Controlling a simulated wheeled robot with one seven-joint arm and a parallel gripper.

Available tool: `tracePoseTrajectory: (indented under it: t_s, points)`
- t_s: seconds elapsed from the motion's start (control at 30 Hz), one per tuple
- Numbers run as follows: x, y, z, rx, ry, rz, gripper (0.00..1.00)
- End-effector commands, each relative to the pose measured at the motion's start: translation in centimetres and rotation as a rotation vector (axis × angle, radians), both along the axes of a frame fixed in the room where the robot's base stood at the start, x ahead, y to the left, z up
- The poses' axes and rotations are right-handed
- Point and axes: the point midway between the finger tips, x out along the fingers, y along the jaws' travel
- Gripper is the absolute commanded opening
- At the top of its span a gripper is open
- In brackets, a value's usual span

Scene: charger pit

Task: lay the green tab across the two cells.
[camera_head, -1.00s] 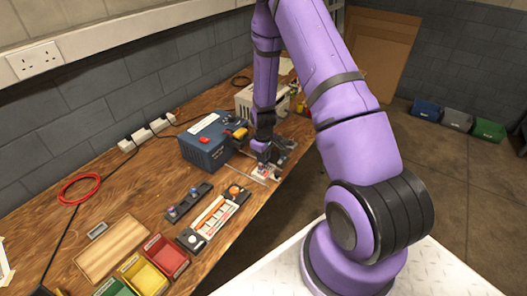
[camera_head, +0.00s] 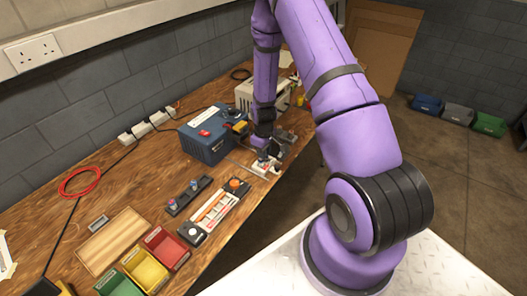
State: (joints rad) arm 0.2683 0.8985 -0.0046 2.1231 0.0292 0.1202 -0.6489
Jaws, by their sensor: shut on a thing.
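My gripper (camera_head: 264,151) is at the far end of the bench, right of the blue box, pointing down just above a small pale fixture (camera_head: 262,168) with red and white parts. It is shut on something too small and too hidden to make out. I cannot make out the green tab in this view. The two cells cannot be told apart at this distance; they may be among the small parts under my gripper, which partly covers them.
A blue box (camera_head: 205,143) with a red switch stands left of my gripper, a beige unit (camera_head: 250,94) behind it. Nearer lie a long tray with orange strips (camera_head: 214,211), a dark rail with knobs (camera_head: 188,196), red (camera_head: 168,250), yellow (camera_head: 146,272) and green (camera_head: 118,287) bins, and a wooden board (camera_head: 110,243).

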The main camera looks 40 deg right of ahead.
Motion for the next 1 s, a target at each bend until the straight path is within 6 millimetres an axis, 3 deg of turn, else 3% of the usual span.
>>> tracePoseTrajectory:
  t_s: [1.0]
  points:
    - [0.01, 0.00, -0.60, 0.000, 0.000, 0.000, 0.00]
